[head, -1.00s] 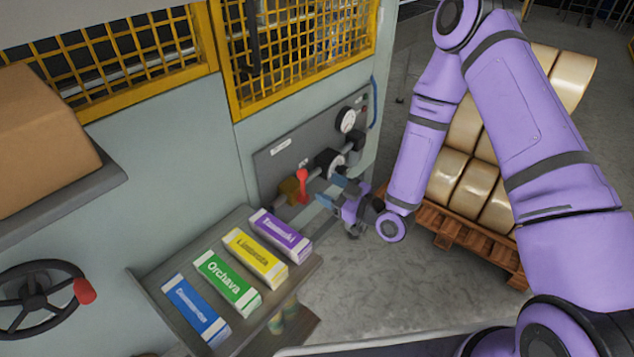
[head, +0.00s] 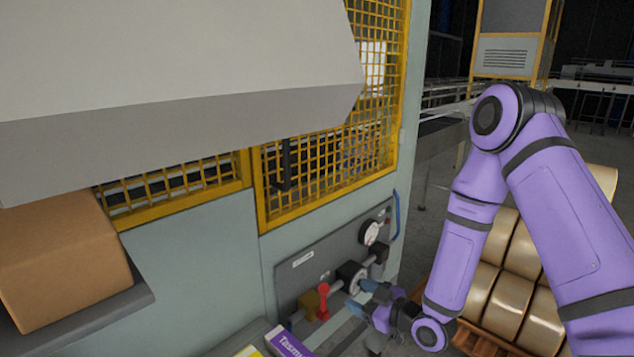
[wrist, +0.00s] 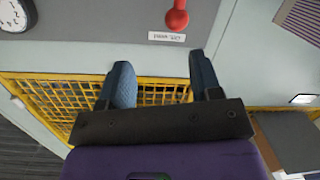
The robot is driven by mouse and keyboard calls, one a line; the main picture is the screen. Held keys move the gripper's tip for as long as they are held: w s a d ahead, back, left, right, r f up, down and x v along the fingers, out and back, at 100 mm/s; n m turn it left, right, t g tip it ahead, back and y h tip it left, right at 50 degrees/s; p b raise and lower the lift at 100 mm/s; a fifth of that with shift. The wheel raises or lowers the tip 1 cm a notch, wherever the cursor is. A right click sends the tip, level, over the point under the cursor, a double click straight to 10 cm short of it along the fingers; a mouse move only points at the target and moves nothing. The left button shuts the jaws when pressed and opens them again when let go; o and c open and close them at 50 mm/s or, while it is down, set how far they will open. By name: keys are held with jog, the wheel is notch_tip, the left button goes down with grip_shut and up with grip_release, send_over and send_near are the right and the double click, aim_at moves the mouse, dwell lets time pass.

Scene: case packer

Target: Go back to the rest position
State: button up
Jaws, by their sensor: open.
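My gripper (head: 366,297) is at the lower middle of the head view, in front of the grey valve panel (head: 285,276). In the wrist view its two blue fingers (wrist: 158,82) are apart with nothing between them. The red valve handle (head: 323,300) is just left of the gripper in the head view. It also shows at the top of the wrist view (wrist: 177,18). A round gauge (head: 371,232) sits higher on the panel. I cannot tell the exact gap between the gripper and the panel.
A yellow mesh guard (head: 330,155) is above the panel. A brown carton (head: 62,262) sits on a shelf at left. Tan rolls (head: 522,255) stand on a pallet at right.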

jog(key=s+d+r+m+g+h, duration=0.1)
jog(key=d+r+m+h, duration=0.2)
jog(key=d+r+h, duration=0.55)
jog(key=s+d+r+m+g+h, duration=0.15)
jog(key=d+r, duration=0.35)
jog(key=r, duration=0.9)
jog(key=s+d+r+m+g, duration=0.1)
jog(key=s+r+m, duration=0.1)
jog(key=s, duration=0.6)
jog(key=s+d+r+m+g+h, duration=0.1)
jog(key=s+d+r+m, duration=0.1)
jog(key=s+r, duration=0.3)
jog(key=s+d+r+m+g+h, duration=0.1)
jog(key=s+r+m, duration=0.3)
jog(key=s, duration=0.9)
jog(key=shift+d+r, duration=0.25)
jog(key=shift+d, duration=0.35)
